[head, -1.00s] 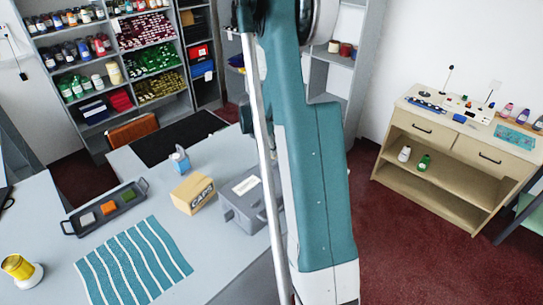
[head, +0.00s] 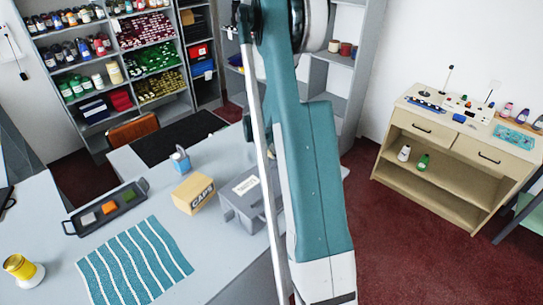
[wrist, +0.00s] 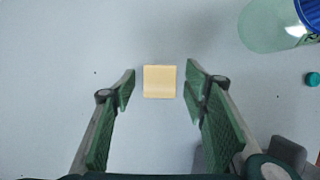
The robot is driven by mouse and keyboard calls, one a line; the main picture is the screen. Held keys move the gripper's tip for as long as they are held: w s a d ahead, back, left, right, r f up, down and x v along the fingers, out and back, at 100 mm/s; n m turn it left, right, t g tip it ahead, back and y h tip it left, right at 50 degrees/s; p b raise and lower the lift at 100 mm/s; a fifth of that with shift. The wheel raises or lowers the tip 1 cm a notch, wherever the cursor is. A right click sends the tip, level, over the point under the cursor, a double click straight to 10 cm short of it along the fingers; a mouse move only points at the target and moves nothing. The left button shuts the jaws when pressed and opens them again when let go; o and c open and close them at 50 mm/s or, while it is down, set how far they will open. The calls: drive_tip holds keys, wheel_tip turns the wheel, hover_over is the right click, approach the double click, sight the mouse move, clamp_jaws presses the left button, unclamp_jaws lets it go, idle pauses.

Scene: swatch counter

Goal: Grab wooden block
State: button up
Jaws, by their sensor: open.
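A pale tan square, the wooden block (wrist: 160,81), lies on a light grey surface in the wrist view. My gripper (wrist: 160,88) is open, with its green-padded fingers to the left and right of the block. There is a gap between the block and each finger, and nothing is held. How high the fingertips are above the surface I cannot tell. In the head view I cannot make out the block or my gripper; my own arm covers the middle.
A clear greenish bottle with a blue cap (wrist: 312,14) is at the upper right of the wrist view, near a small teal cap (wrist: 312,79). In the head view, a cardboard CAPS box (head: 193,193), a grey box (head: 243,203) and a black tray (head: 106,208) stand on the counter.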

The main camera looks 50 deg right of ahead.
drive_tip(key=c, duration=1)
drive_tip(key=shift+o, duration=0.2)
drive_tip(key=shift+r, duration=0.1)
wheel_tip(320, 180, up, 10)
drive_tip(key=b, duration=0.1)
idle(0.7)
